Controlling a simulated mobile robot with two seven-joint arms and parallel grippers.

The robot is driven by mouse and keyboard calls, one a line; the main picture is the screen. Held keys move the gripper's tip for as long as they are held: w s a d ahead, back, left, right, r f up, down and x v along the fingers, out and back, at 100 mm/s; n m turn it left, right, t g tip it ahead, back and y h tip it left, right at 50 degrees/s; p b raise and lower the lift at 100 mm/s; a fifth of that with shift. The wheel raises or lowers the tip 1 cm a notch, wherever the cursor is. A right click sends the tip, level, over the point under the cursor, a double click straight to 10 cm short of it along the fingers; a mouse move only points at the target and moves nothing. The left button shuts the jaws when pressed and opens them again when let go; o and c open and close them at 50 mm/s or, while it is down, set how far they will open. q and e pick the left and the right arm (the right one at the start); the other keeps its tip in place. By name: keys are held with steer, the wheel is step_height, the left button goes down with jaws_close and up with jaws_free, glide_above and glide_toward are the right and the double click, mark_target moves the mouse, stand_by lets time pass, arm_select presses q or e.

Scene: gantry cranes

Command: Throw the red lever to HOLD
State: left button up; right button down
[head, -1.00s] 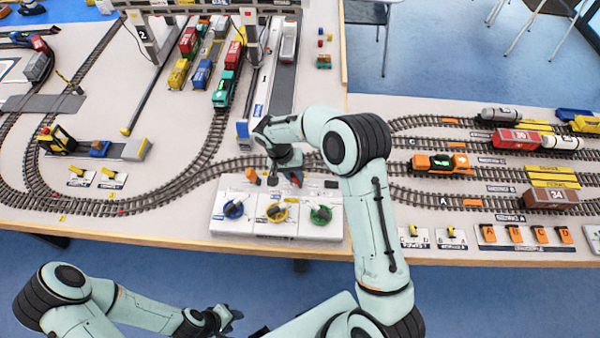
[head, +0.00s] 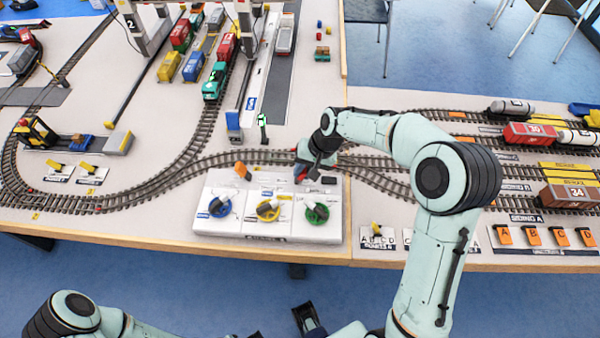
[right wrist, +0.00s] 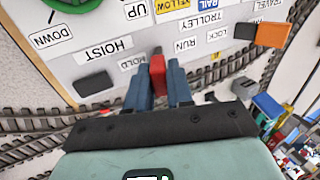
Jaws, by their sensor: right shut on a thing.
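The red lever (right wrist: 158,72) stands on the white control panel (head: 215,188), between the two blue-grey fingers of my right gripper (right wrist: 161,88). The fingers are shut on it. In the head view my right gripper (head: 308,172) is at the panel's back edge and hides most of the lever. In the right wrist view the HOLD label (right wrist: 132,61) is just left of the lever, and the RUN label (right wrist: 186,44) is to its right. I cannot tell the lever's exact tilt.
Blue (head: 220,206), yellow (head: 268,208) and green (head: 317,211) dials sit nearer the front. Train track (head: 240,158) runs close behind the panel.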

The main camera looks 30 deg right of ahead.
steer(key=shift+d+t+y+b, duration=0.25)
steer(key=shift+t+y+b, duration=0.05)
steer(key=shift+b, duration=0.05)
stand_by(0.3)
steer(key=c, duration=1.1)
jaws_free()
steer(key=shift+s, duration=0.1)
steer(key=p+v, duration=0.1)
steer(key=v, duration=1.2)
steer(key=shift+d+r, duration=0.1)
steer(key=shift+r, duration=0.05)
